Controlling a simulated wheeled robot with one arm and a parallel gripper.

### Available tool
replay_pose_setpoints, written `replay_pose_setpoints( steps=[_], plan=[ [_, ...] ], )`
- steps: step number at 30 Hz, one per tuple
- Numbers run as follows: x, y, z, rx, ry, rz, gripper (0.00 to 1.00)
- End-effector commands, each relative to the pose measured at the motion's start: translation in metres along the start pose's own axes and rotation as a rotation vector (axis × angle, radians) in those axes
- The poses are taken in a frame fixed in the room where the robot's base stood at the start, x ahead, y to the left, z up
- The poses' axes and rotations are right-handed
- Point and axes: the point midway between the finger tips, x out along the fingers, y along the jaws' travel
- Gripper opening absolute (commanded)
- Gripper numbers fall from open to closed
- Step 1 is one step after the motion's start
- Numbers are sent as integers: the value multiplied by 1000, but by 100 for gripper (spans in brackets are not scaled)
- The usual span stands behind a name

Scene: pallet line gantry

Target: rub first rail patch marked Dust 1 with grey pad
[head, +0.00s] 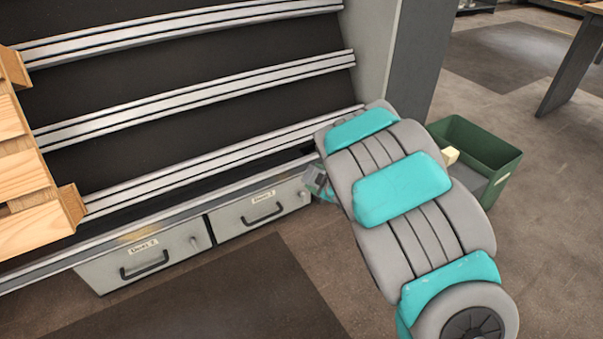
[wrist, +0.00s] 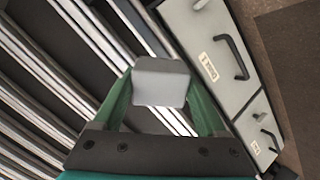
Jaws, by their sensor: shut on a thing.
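My gripper (wrist: 160,100) is shut on the grey pad (wrist: 160,82), which sits between its green fingers in the wrist view. Silver rails run behind the pad; I cannot tell whether it touches one. In the head view my gripper (head: 318,184) is near the right end of the front ledge, mostly hidden by my arm. A faint yellowish smudge (head: 135,236) shows on the front ledge (head: 185,208) above the left drawer. No Dust 1 marking can be read, and part of the rails is covered by my arm.
Two grey drawers with black handles, left (head: 145,262) and right (head: 262,211), sit below the ledge. A wooden pallet (head: 25,190) stands at the left on the rails. A green bin (head: 505,160) stands on the floor at the right. The floor in front is clear.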

Motion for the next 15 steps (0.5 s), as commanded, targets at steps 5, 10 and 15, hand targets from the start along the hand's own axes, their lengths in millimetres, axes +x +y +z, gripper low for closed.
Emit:
replay_pose_setpoints(
  steps=[5, 10, 15],
  plan=[
    [5, -20, -21, -57, 68, -57, 14],
    [11, -23, -23, -63, 75, -61, 14],
    [23, -25, -22, -62, 74, -62, 14]
  ],
)
